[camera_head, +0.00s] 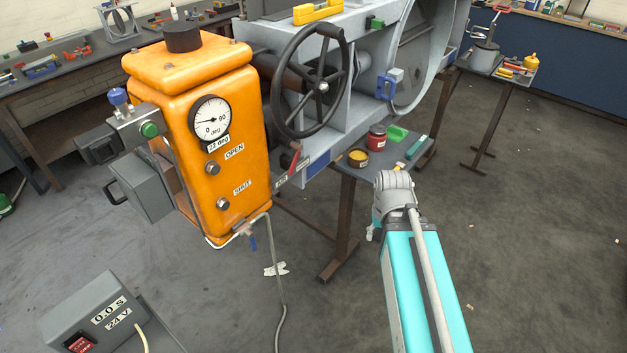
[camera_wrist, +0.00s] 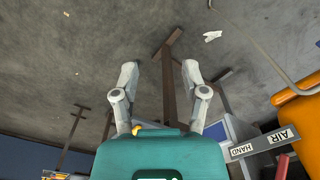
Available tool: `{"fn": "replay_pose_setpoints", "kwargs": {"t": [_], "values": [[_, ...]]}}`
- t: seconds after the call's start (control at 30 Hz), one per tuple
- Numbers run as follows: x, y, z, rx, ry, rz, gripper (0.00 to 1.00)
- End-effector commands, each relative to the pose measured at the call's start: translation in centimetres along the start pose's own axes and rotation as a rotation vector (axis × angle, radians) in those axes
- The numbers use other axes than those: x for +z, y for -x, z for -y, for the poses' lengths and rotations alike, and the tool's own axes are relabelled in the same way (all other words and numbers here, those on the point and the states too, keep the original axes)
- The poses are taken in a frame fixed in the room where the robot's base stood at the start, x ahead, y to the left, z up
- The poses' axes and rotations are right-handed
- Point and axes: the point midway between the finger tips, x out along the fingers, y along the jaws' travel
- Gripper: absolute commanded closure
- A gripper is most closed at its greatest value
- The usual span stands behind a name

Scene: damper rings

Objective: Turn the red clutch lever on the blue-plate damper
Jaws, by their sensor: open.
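The red clutch lever (camera_head: 295,157) stands tilted beside the orange actuator, below the black handwheel; part of it shows at the lower right of the wrist view (camera_wrist: 283,166). A plate labelled AIR and HAND (camera_wrist: 262,144) lies at its foot. The blue plate (camera_head: 318,166) is on the grey damper frame (camera_head: 345,115), just right of the lever. My gripper (camera_wrist: 160,70) is open and empty, its two fingers apart over the floor and a table leg. In the head view its fingers are mostly hidden by my arm, to the right of the lever and apart from it.
The orange actuator (camera_head: 225,130) has a dial and a label reading 22 deg. The black handwheel (camera_head: 318,85) is above the lever. A small table (camera_head: 375,170) holds a red jar (camera_head: 377,138) and a yellow tin (camera_head: 358,157). A hose (camera_head: 279,270) hangs below.

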Motion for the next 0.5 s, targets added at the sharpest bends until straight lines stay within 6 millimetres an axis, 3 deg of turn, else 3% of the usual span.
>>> {"fn": "replay_pose_setpoints", "kwargs": {"t": [0.27, 0.5], "values": [[-1.9, -1.7, 2.6, -0.135, 0.078, -0.070, 0.43], [-5.4, -3.0, 8.1, -0.389, 0.219, -0.240, 0.43]]}}
